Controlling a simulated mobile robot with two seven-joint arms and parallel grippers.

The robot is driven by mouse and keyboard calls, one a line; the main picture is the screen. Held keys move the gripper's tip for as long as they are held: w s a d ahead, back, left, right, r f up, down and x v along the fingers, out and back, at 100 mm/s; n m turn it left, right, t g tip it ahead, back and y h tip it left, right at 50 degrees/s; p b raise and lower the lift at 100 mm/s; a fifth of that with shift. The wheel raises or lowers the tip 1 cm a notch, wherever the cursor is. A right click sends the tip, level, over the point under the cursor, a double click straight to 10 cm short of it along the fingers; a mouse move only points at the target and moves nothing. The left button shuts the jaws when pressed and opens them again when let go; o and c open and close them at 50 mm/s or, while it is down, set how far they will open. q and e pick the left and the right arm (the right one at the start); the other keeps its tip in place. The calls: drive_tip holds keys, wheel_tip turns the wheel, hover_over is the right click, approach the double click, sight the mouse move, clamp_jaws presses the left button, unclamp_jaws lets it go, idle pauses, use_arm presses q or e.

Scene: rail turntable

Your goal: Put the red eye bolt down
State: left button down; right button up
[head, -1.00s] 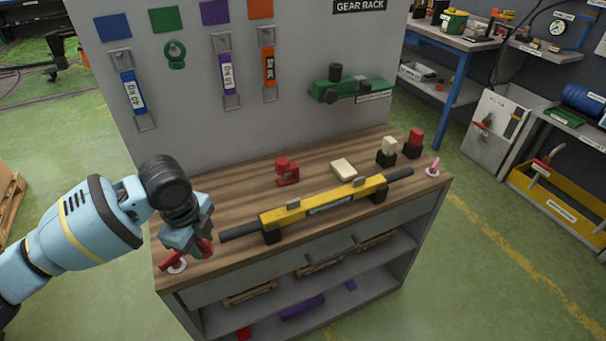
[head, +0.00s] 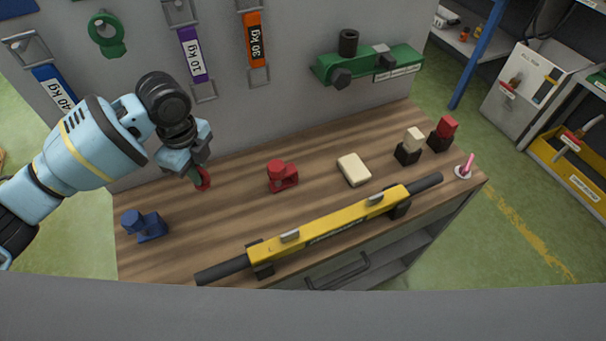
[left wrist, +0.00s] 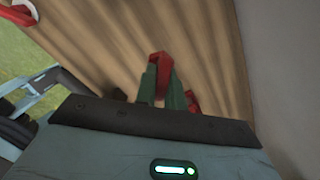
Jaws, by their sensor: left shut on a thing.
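The red eye bolt (head: 203,180) is in my left gripper (head: 196,172), its ring showing below the fingers in the head view. The gripper is over the back left of the wooden bench, near the grey panel. In the left wrist view the red bolt (left wrist: 160,64) shows at the tips of the green-grey fingers (left wrist: 163,85), with the bench top beyond. I cannot tell whether the bolt touches the wood. The fingers hide part of it. My right gripper is not in view.
On the bench (head: 215,225) stand a blue fitting (head: 145,226), a red fitting (head: 282,176), a cream block (head: 354,169) and a long yellow bar (head: 330,224). A green eye bolt (head: 106,36) and labelled straps hang on the panel (head: 290,105). Bare wood lies between the blue and red fittings.

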sight(204, 186)
use_arm(q)
drive_tip(key=shift+s, duration=0.2)
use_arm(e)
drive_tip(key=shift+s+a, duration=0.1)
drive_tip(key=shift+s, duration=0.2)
use_arm(q)
drive_tip(key=shift+w+f, duration=0.1)
drive_tip(key=shift+f, duration=2.45)
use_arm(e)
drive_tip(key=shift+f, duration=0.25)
use_arm(q)
wheel_tip(204, 186, down, 5)
drive_tip(key=shift+r+b, duration=0.1)
drive_tip(key=shift+b, duration=0.35)
drive_tip(key=c, duration=1.1)
unclamp_jaws()
drive_tip(key=shift+o, duration=0.2)
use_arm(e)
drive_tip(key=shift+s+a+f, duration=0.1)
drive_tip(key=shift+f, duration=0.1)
use_arm(q)
wheel_tip(204, 186, up, 11)
drive_tip(key=shift+f+p, duration=0.15)
drive_tip(key=shift+p, duration=0.4)
drive_tip(key=shift+r, duration=0.6)
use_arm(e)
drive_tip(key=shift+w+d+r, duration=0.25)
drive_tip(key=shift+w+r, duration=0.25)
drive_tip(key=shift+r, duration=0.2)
